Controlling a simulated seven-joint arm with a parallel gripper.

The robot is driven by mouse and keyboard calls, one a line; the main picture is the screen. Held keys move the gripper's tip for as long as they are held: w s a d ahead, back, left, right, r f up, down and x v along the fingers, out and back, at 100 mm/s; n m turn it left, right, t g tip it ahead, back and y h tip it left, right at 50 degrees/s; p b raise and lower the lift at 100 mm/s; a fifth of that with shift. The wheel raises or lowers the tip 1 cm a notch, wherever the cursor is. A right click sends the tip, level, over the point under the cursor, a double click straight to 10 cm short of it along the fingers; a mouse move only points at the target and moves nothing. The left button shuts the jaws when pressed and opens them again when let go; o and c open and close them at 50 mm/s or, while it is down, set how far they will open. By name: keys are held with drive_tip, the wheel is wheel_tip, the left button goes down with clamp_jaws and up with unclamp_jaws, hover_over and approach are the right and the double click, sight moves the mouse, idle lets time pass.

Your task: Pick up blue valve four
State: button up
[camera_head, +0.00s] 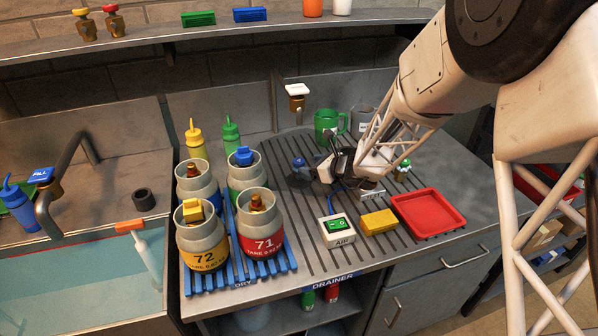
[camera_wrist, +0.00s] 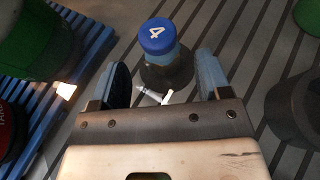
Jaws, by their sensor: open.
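Blue valve four (camera_wrist: 157,37) has a round blue cap marked with a white 4 and a darker body below it. In the wrist view it is just ahead of my gripper (camera_wrist: 163,75), roughly centred between the two blue finger pads. My gripper is open, with a finger to each side and a gap to the valve on both sides. In the head view the small blue valve (camera_head: 299,162) is on the grooved drainer, just left of my gripper (camera_head: 318,168). I cannot tell how far the fingertips reach past it.
A blue rack (camera_head: 282,262) with several gas canisters stands to the left. A green mug (camera_head: 327,124) stands behind. A switch box (camera_head: 338,230), a yellow sponge (camera_head: 378,221) and a red tray (camera_head: 428,213) lie in front. The sink is at far left.

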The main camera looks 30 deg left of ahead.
sight(299, 161)
drive_tip(key=shift+a, duration=0.1)
drive_tip(key=shift+x, duration=2.55)
drive_tip(key=shift+r, duration=0.1)
drive_tip(key=shift+c, duration=0.4)
drive_tip(key=c, duration=1.2)
drive_tip(key=shift+r, duration=0.15)
drive_tip(key=shift+r, duration=0.8)
drive_tip(key=shift+s+r, duration=0.15)
drive_tip(key=shift+r, duration=0.75)
drive_tip(key=s+d, duration=0.3)
drive_tip(key=s, duration=0.1)
drive_tip(key=s+d+r, duration=0.1)
drive_tip(key=s+d, duration=0.2)
drive_tip(key=s, duration=0.1)
drive_tip(key=s+d, duration=0.4)
drive_tip(key=shift+d+r, duration=0.15)
